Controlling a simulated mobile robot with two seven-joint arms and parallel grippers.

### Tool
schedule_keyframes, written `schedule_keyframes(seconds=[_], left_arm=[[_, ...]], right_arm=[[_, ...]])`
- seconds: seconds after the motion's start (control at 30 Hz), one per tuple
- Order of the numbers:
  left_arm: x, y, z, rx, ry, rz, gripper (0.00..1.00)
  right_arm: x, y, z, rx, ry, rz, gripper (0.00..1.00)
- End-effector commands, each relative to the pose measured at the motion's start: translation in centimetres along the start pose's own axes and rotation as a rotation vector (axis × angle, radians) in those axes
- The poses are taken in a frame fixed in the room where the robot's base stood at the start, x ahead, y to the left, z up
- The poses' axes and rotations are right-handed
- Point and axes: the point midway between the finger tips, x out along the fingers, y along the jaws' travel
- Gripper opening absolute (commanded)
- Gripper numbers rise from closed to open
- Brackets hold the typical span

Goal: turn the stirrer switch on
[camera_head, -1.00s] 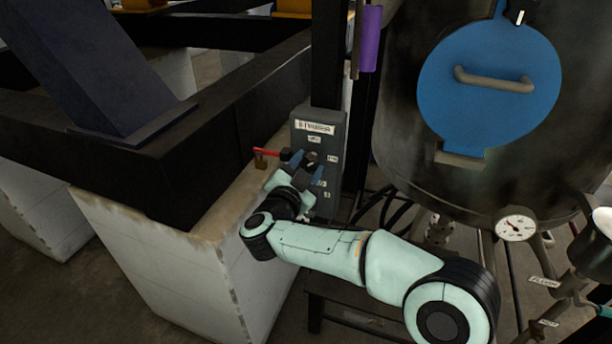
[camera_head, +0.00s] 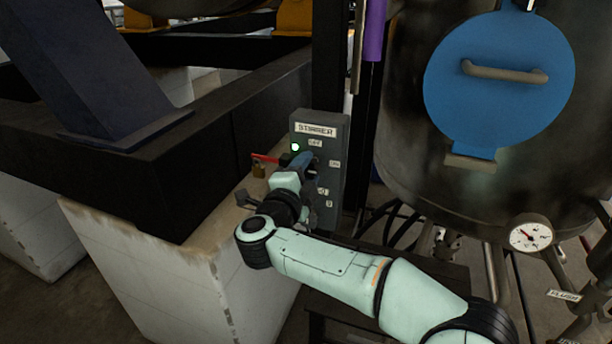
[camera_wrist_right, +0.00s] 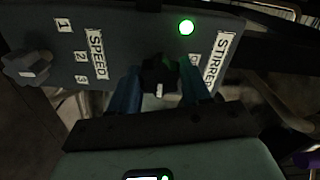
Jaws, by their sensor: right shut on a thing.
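The grey stirrer box (camera_head: 333,130) stands on a post beside the white plinth, with a "STIRRER" label at its top. A green lamp (camera_head: 295,147) glows on it, and the lamp also shows in the right wrist view (camera_wrist_right: 187,27). My right gripper (camera_head: 305,163) is at the box's front. In the right wrist view its two blue fingers (camera_wrist_right: 161,88) are shut on the black stirrer switch (camera_wrist_right: 160,73). The gripper hides part of the switch and its markings. My left gripper is not in view.
A speed knob (camera_wrist_right: 27,67) with numbers sits on the same box. A dark vessel with a blue hatch (camera_head: 500,85) and a gauge (camera_head: 531,234) stands right. Black beams (camera_head: 180,160) lie left.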

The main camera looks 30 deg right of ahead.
Motion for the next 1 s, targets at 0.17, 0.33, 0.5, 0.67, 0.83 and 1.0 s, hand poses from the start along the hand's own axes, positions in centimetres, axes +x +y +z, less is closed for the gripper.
schedule_keyframes(seconds=[0.17, 0.33, 0.5, 0.67, 0.83, 1.0], left_arm=[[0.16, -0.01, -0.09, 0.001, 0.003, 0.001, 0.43], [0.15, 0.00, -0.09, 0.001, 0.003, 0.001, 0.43], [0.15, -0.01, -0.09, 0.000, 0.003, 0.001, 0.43], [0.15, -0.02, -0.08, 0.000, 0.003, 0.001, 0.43], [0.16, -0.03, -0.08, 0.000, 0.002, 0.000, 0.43], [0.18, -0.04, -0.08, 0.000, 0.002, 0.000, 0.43]], right_arm=[[-0.04, 0.03, 0.03, 0.023, -0.001, 0.001, 0.17], [-0.05, 0.01, 0.03, 0.027, -0.001, 0.002, 0.17], [-0.04, 0.01, 0.03, 0.027, -0.001, 0.002, 0.17], [-0.04, 0.01, 0.03, 0.026, -0.001, 0.001, 0.73], [-0.03, 0.01, 0.02, 0.025, -0.001, 0.001, 0.73], [-0.52, -0.02, 0.06, 0.024, -0.002, 0.001, 0.73]])
